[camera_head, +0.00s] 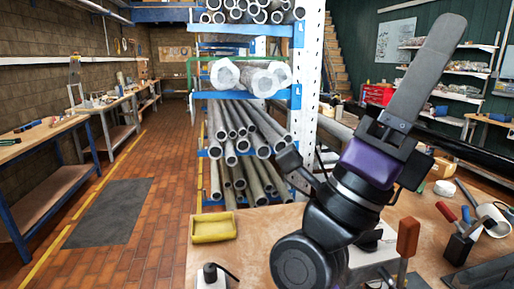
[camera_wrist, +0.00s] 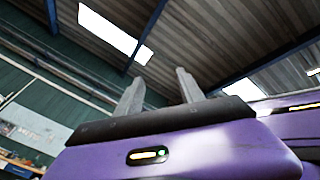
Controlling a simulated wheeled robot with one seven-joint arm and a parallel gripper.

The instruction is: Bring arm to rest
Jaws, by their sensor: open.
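My arm rises from the right front of the head view, with its black and purple wrist above the wooden workbench (camera_head: 262,232). My gripper (camera_head: 446,40) points up and slightly right, in front of the green wall and shelves. In the wrist view my gripper (camera_wrist: 158,92) shows two grey fingers standing apart against the ceiling. Nothing is between them. In the head view the fingers overlap, so the gap does not show there.
A yellow tray (camera_head: 214,228) lies on the bench's left part. A tool holder with red-handled tools (camera_head: 460,240) stands at the right. A blue rack with metal pipes (camera_head: 240,150) stands behind the bench. The tiled floor at left has a dark mat (camera_head: 108,212).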

